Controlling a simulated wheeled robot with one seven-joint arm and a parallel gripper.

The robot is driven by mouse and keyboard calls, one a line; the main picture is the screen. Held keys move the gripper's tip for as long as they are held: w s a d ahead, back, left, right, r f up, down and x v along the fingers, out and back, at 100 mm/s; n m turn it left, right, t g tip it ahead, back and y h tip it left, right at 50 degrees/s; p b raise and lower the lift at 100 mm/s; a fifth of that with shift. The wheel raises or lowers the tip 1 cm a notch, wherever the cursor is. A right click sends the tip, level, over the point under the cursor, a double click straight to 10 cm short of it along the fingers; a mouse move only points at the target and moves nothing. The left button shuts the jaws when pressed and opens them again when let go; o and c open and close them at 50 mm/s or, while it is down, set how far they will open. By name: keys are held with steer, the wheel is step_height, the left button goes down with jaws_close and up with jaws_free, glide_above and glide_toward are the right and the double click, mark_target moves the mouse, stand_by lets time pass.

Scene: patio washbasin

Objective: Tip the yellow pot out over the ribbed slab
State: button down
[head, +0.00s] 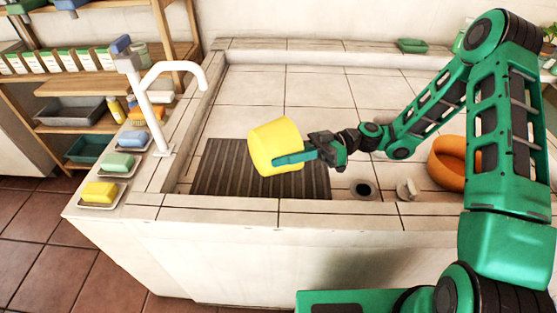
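The yellow pot (268,138) is in the middle of the head view, over the dark ribbed slab (222,172) in the tiled basin. My gripper (290,158) reaches in from the right, with a green finger along the pot's near side. It appears shut on the pot, though the far finger is hidden. The pot is tilted, leaning to the left. Its inside is not visible, so I cannot tell what it holds. The pot hides part of the slab.
A white tap (160,100) stands on the left rim, beside several soaps on dishes. A drain hole (364,189), a small whitish object (406,189) and an orange bowl (447,163) lie to the right. The basin's front rim (300,212) runs below. Tiles behind the pot are clear.

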steer(key=shift+w+d+r+g+y, duration=0.1)
steer(key=shift+w+d+g+y, duration=0.3)
steer(key=shift+d+y, duration=0.55)
steer(key=shift+a, duration=0.15)
steer(key=shift+r, duration=0.15)
stand_by(0.6)
